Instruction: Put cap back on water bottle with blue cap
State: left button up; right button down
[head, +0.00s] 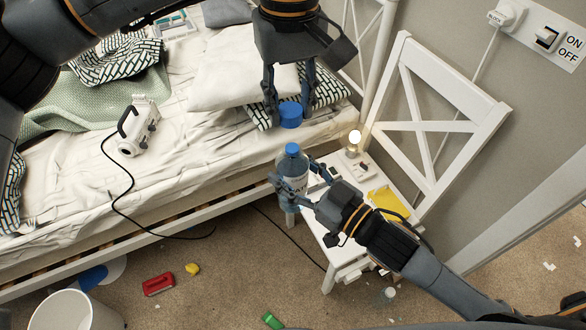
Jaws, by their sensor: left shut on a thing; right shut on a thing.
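My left gripper (290,108) points down at the top middle and is shut on a blue cap (291,116). The cap is above the clear water bottle (292,172), with a gap between them. The bottle stands upright, and its narrow top (292,149) also looks blue. My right gripper (296,184) reaches in from the lower right and is shut on the bottle's body. Its fingers and arm hide part of the bottle. I cannot tell whether the bottle's base rests on the white chair.
The white chair (439,115) holds a lit bulb (354,138) and a yellow item (388,202). The bed (200,155) bears pillows and a white device (139,130) with a black cable. A white bin (70,312), red item (158,284) and green item (272,320) are on the floor.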

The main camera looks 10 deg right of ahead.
aim_at(292, 151)
pick_arm(q)
jog(key=shift+d+r, duration=0.1)
jog(key=shift+r, duration=0.05)
jog(key=shift+f, duration=2.05)
jog(key=shift+s, duration=0.1)
jog(key=shift+f, duration=0.85)
jog(key=shift+f, duration=0.6)
